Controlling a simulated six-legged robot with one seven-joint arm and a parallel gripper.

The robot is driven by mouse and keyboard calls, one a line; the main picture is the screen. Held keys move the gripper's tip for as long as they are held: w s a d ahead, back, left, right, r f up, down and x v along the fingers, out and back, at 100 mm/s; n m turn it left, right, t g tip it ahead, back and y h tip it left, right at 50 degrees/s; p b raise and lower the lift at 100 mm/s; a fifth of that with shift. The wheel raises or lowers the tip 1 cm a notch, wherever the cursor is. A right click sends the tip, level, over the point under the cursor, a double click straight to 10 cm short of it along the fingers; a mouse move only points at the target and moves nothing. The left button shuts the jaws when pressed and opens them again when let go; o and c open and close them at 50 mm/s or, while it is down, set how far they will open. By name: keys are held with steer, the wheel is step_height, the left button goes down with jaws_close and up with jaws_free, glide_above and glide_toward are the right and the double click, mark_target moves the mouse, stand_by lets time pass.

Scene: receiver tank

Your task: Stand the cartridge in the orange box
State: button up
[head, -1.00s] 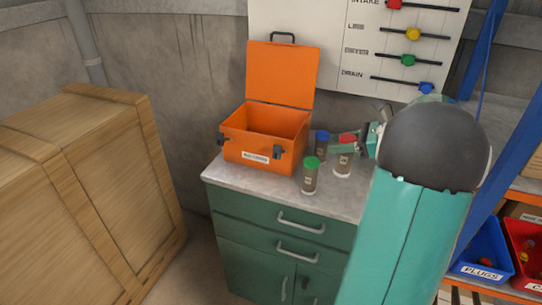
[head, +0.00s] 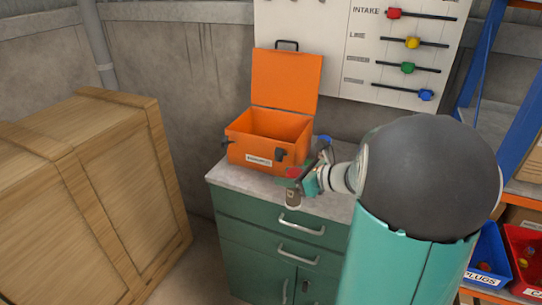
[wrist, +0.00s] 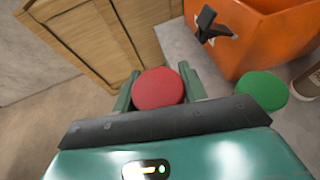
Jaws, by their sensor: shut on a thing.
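My gripper (head: 304,182) is shut on the red-capped cartridge (head: 292,198), held upright near the counter's front edge, in front of the orange box (head: 240,150). Whether its base clears the counter I cannot tell. In the wrist view the red cap (wrist: 158,88) sits between my fingers. The orange box stands on the counter with its lid up; its front wall and black latch show in the wrist view (wrist: 245,45). A green-capped cartridge (wrist: 262,90) stands to the right of the red one there; my gripper hides it in the head view. A blue cap (head: 325,141) shows behind my gripper.
The green cabinet (head: 262,222) has a grey top, bare at its left front corner. A wooden crate (head: 120,190) stands at left. A slider board (head: 400,55) hangs behind. Blue (head: 488,262) and red (head: 525,262) bins sit on the shelf at right.

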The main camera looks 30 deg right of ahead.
steer(key=w+a+f+m+h, duration=0.1)
steer(key=w+a+f, duration=0.2)
steer(key=a, duration=0.6)
steer(key=w+a+f+m+t+h, duration=0.1)
steer(key=w+a+f, duration=0.2)
steer(key=a, duration=0.7)
step_height(320, 180, down, 2)
steer(key=shift+w+a+f, duration=0.2)
steer(key=shift+w+a, duration=0.05)
steer(key=shift+w, duration=0.15)
